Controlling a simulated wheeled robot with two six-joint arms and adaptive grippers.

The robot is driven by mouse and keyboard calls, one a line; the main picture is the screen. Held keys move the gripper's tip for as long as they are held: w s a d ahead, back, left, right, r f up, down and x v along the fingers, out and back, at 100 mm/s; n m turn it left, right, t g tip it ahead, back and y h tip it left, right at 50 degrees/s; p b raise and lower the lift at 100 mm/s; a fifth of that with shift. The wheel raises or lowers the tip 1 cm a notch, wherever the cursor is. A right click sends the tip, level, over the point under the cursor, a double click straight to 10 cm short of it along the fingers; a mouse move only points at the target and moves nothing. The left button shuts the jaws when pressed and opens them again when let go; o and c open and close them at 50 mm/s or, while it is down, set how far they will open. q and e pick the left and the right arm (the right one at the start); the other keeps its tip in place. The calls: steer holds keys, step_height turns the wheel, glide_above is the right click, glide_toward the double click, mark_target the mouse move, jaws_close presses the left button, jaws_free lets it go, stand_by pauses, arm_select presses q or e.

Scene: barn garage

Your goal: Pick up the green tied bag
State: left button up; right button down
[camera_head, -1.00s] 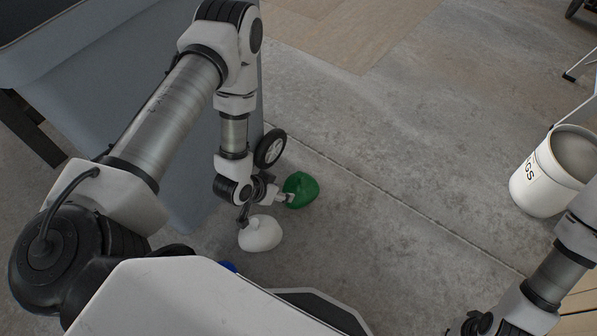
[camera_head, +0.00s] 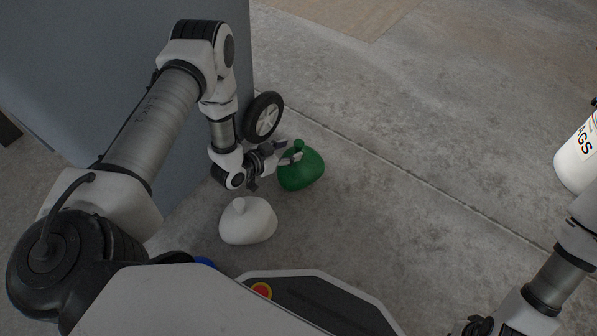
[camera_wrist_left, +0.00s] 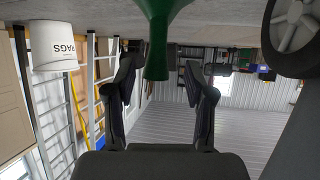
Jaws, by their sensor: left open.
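The green tied bag (camera_head: 301,170) sits upright on the concrete floor, its knot on top. My left gripper (camera_head: 276,163) is open beside the bag's left side, with one finger close to the knot. In the left wrist view the green neck of the bag (camera_wrist_left: 158,40) hangs from the top, as the picture is upside down. It shows between and beyond the tips of the open fingers (camera_wrist_left: 166,78). I cannot tell whether a finger touches the bag. My right gripper (camera_head: 478,327) is at the bottom right edge, mostly cut off.
A white tied bag (camera_head: 248,221) lies just in front of the green one. A grey bin (camera_head: 110,60) with a black wheel (camera_head: 263,117) stands behind my left arm. A white bucket (camera_head: 578,158) is at the right. The middle floor is clear.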

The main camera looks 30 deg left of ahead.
mark_target(298, 148)
arm_select(q)
steer(key=b+x, duration=0.1)
steer(key=x, duration=0.1)
steer(key=b+x, duration=0.2)
steer(key=shift+d+f, duration=0.15)
steer(key=shift+f, duration=0.25)
steer(key=shift+w+r, duration=0.2)
jaws_close()
